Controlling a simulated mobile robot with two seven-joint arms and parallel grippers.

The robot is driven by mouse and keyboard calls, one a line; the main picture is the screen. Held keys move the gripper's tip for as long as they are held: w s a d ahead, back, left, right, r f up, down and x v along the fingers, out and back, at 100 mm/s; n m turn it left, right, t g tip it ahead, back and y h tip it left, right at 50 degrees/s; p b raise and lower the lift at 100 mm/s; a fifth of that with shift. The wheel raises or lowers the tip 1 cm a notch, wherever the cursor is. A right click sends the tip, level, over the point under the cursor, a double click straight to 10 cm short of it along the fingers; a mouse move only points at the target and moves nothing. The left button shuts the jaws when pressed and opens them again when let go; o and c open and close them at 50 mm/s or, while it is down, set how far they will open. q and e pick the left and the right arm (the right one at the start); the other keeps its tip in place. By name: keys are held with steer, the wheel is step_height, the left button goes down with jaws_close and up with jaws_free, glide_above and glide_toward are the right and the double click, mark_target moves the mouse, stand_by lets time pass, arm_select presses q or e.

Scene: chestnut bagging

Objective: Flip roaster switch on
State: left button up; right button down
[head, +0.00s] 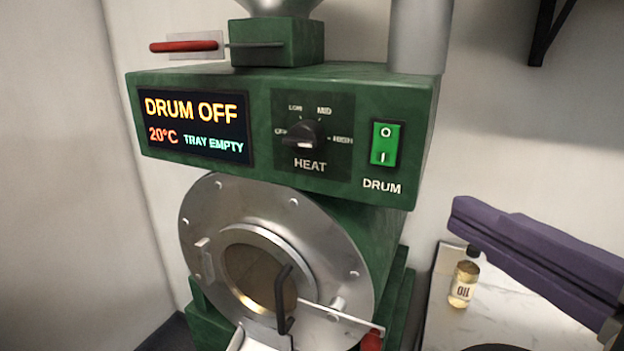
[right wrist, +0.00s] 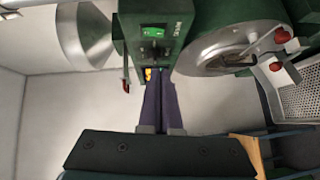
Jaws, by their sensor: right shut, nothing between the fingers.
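The green roaster (head: 200,78) has a green drum switch (head: 385,144) on the right of its front panel, marked O above and I below. The switch also shows in the right wrist view (right wrist: 153,32). The display (head: 195,125) reads DRUM OFF, 20°C and TRAY EMPTY. My right gripper (head: 458,217) has long purple fingers, shut together and empty. It is to the right of and below the switch in the head view, apart from it. The fingers (right wrist: 165,84) point at the panel in the right wrist view. My left gripper is out of view.
The heat knob (head: 302,137) is left of the switch. Below the panel is the round steel drum front (head: 215,220) with a dark door handle (head: 282,300). A bottle of oil (head: 464,284) stands on the marble counter (head: 500,315) at the right. A red-handled lever (head: 185,46) is above the panel.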

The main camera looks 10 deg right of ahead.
steer(key=shift+a+n, duration=0.25)
steer(key=shift+n, duration=0.05)
steer(key=p, duration=0.4)
glide_toward(372, 158)
steer(key=w+a, duration=0.3)
steer(key=shift+w+d+f+p, duration=0.1)
steer(key=shift+w+d+p, duration=0.2)
steer(key=shift+w+d, duration=0.45)
steer(key=shift+w+d+f, duration=0.2)
steer(key=shift+w+d, duration=0.05)
steer(key=shift+w, duration=0.35)
